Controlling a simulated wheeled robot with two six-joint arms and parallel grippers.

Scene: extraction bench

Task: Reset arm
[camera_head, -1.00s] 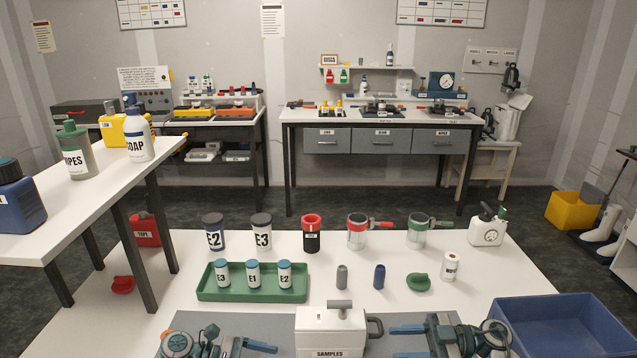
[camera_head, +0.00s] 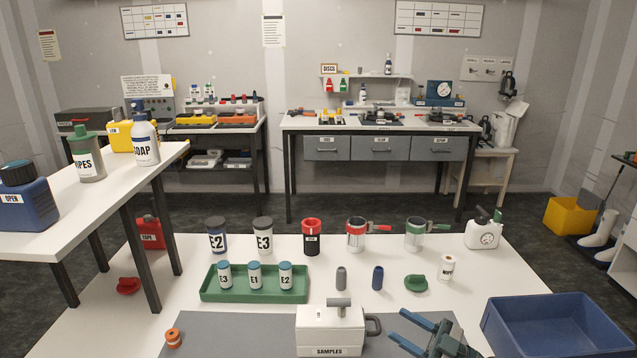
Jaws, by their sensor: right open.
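My right gripper (camera_head: 398,324) shows at the bottom right of the bench, its two teal fingers apart with nothing between them. It lies to the right of the white SAMPLES box (camera_head: 328,338), close to the box's grey side handle. The gripper is over the right part of the grey mat (camera_head: 240,335). My left gripper is not in view.
A green tray (camera_head: 212,289) holds several labelled vials. Jars, mugs and a white jug (camera_head: 484,236) stand behind it. A blue bin (camera_head: 554,302) is at the right. A small orange item (camera_head: 174,339) stands near the mat's left edge. The mat's left part is clear.

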